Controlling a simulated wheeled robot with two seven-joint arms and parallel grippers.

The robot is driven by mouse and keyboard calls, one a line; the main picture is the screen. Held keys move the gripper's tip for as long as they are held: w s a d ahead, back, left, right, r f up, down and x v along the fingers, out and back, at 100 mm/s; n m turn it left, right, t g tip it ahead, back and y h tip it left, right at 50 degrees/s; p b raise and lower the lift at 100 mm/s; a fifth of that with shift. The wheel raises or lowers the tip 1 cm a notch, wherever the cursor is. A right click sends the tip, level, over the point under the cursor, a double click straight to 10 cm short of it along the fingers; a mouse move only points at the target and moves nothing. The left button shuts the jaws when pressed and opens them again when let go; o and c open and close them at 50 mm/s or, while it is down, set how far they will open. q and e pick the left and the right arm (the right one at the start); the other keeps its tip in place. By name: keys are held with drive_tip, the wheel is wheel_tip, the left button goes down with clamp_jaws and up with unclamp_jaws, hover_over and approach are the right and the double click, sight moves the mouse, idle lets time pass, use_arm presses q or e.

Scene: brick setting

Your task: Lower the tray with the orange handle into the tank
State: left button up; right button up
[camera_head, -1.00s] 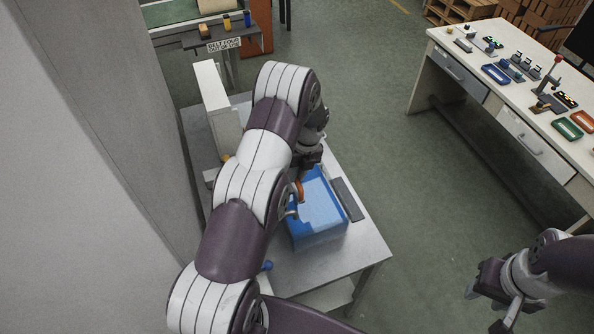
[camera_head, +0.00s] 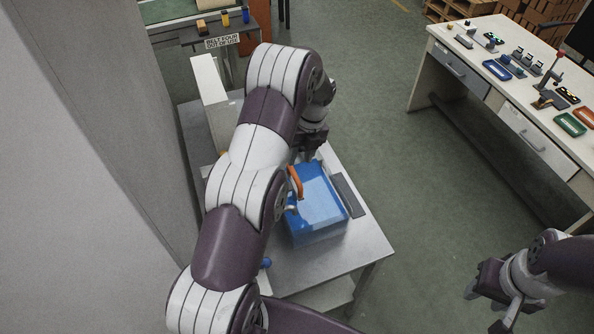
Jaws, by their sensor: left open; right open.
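The blue tank (camera_head: 318,236) stands on the grey metal table, with a blue surface inside its rim. The orange handle (camera_head: 296,182) shows at the tank's left side, beside my arm. The tray under the handle is not clearly visible; my arm covers part of that area. My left gripper (camera_head: 309,155) is open just beyond the handle, above the tank's far edge, and appears apart from the handle. My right gripper (camera_head: 490,311) is open and empty at the lower right, away from the table.
The metal table (camera_head: 350,250) has bare room in front of the tank. A dark grey bar (camera_head: 348,195) lies right of the tank. A pale upright box (camera_head: 211,95) stands behind my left arm. A white workbench (camera_head: 470,60) with small parts stands at the right.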

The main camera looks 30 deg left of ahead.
wheel_tip(320, 180, up, 5)
drive_tip(key=p, duration=0.5)
drive_tip(key=shift+f, duration=0.15)
